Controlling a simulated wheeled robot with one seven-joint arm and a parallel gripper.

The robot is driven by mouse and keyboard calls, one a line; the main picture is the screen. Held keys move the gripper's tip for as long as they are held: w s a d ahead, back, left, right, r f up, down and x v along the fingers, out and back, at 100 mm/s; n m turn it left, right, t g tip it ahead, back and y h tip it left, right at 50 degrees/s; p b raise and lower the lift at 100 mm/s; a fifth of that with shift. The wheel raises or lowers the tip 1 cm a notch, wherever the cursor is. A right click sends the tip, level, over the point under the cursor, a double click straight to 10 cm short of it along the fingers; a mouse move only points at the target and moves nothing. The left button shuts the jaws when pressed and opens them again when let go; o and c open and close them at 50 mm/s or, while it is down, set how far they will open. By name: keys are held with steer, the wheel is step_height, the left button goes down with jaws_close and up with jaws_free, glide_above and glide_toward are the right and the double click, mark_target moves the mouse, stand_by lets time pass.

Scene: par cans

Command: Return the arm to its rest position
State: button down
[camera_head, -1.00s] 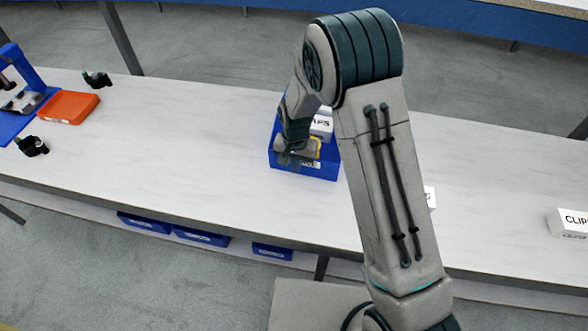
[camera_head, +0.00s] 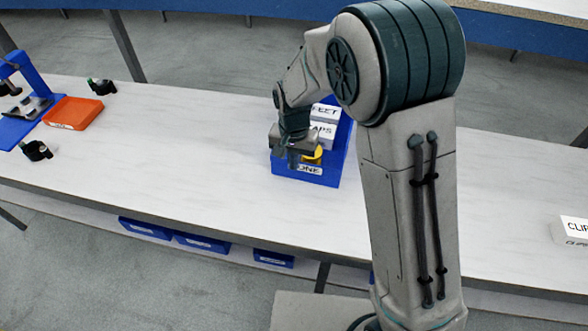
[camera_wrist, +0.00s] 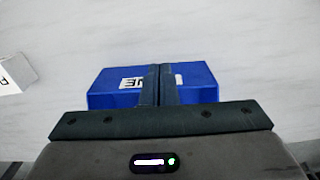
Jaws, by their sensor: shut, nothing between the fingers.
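My gripper (camera_head: 294,160) is shut and empty. In the head view it hangs from my raised arm in front of a blue bin on the table (camera_head: 180,140). The blue bin (camera_head: 308,177) holds white boxes (camera_head: 322,132) and something yellow (camera_head: 313,156); its front label is partly covered.
An orange tray (camera_head: 73,113), two small dark items (camera_head: 101,86) (camera_head: 36,151) and a blue fixture (camera_head: 32,72) stand at the left. A white box (camera_head: 571,230) is at the right. Blue bins (camera_head: 202,242) sit under the table edge. The table's left middle is clear.

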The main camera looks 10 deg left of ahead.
steer(key=s+d+r+t, duration=0.1)
steer(key=s+d+r, duration=0.2)
steer(key=d+r, duration=0.3)
steer(key=s+d+r, duration=0.3)
steer(key=d+r, duration=0.3)
steer(key=s+d+r+n+t+p, duration=0.1)
steer(key=s+d+r, duration=0.4)
steer(key=s+d, duration=0.5)
steer(key=shift+s+t+p, duration=0.4)
steer(key=shift+s, duration=0.5)
